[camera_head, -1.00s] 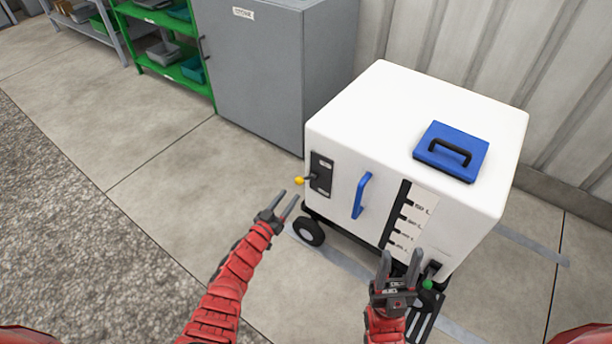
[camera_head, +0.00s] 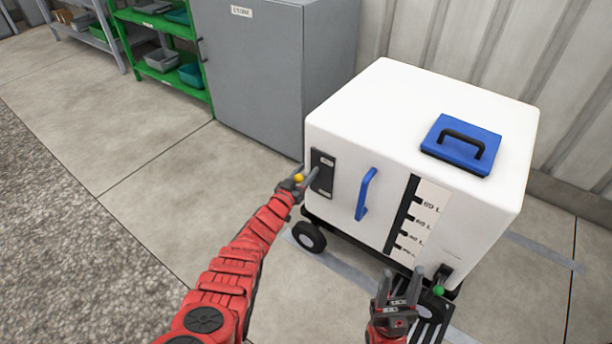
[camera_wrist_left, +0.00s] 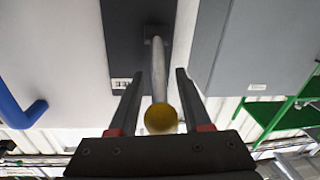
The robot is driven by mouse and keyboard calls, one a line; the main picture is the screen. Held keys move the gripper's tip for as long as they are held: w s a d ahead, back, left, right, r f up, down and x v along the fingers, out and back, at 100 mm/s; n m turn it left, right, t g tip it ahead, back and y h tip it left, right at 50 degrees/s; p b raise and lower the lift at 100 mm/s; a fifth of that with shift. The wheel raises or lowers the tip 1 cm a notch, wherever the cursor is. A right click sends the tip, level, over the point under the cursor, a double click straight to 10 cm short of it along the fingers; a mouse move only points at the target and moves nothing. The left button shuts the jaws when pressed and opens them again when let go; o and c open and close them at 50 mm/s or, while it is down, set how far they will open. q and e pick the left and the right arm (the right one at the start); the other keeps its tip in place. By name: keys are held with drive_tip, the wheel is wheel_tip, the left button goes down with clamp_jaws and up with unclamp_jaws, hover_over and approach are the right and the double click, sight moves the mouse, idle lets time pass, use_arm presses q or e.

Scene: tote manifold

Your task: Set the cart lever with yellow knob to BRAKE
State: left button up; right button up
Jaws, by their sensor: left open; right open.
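The white cart (camera_head: 400,130) has a black lever plate (camera_head: 322,173) on its left front. The lever's yellow knob (camera_head: 299,178) sticks out from that plate. My left gripper (camera_head: 304,180) is open at the lever. In the left wrist view the yellow knob (camera_wrist_left: 161,118) and its grey shaft (camera_wrist_left: 159,70) lie between the two open fingers (camera_wrist_left: 158,105), with a gap on each side. The plate's label (camera_wrist_left: 121,84) is too small to read there. My right gripper (camera_head: 402,287) is open and empty at the cart's lower front, left of a green-knobbed lever (camera_head: 438,291).
A blue vertical handle (camera_head: 364,193) stands right of the lever plate. A blue lid with a black handle (camera_head: 461,145) is on the cart top. A grey cabinet (camera_head: 255,75) stands behind left, beside a green shelf (camera_head: 160,50). The floor on the left is clear.

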use_arm(q)
clamp_jaws()
idle(1.4)
